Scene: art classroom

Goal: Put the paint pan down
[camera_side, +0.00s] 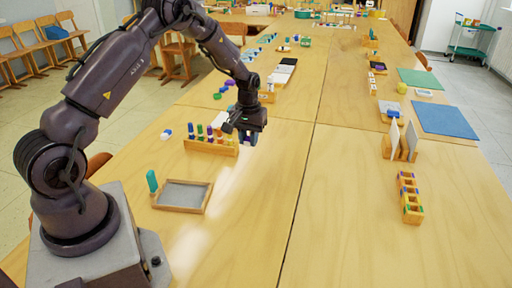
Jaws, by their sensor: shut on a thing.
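My gripper (248,124) hangs above the long wooden table, just right of a wooden rack (212,146) that holds several coloured upright pieces. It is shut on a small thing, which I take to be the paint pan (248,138). Only a small bluish-purple part of it shows below the dark jaws. Most of it is hidden by the gripper, and I cannot tell whether it touches the table.
A shallow grey tray with a wooden frame (183,195) lies nearer my base, a green upright piece (152,181) at its corner. A wooden holder with coloured blocks (410,198) and upright panels (400,140) stand at the right. The front middle of the table is clear.

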